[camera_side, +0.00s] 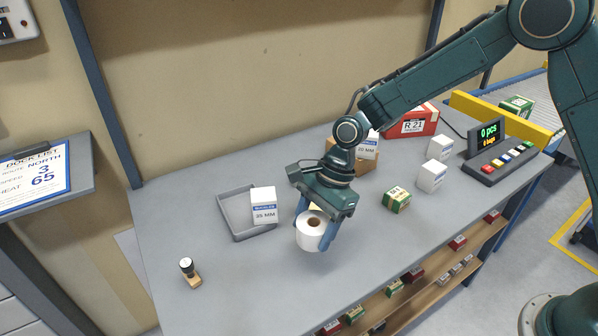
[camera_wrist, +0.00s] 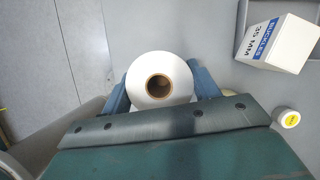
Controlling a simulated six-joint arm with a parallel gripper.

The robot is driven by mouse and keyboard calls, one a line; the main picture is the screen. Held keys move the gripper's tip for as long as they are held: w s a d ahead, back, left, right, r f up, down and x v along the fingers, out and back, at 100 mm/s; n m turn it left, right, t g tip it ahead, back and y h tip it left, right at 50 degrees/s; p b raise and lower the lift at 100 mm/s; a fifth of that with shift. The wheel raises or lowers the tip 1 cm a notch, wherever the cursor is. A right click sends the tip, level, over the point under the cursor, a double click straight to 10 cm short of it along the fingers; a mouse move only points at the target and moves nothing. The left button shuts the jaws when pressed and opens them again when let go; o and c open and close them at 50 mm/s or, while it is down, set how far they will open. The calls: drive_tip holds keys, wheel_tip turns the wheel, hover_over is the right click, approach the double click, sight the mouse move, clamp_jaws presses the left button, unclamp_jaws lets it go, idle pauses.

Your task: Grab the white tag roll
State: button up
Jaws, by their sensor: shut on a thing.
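The white tag roll (camera_side: 310,238) has a brown core and is between the blue fingers of my gripper (camera_side: 317,228), over the front middle of the table. In the wrist view the roll (camera_wrist: 160,82) fills the space between the two fingers (camera_wrist: 162,88), which press on it from both sides. My gripper is shut on the roll. I cannot tell for sure whether the roll is touching the table or just above it.
A green box (camera_side: 396,199), white boxes (camera_side: 431,176) and a button panel (camera_side: 500,164) are to the right.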

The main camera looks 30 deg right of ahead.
wheel_tip(320, 180, up, 11)
drive_tip(key=shift+f, duration=0.15)
drive_tip(key=shift+w, duration=0.1)
idle(0.7)
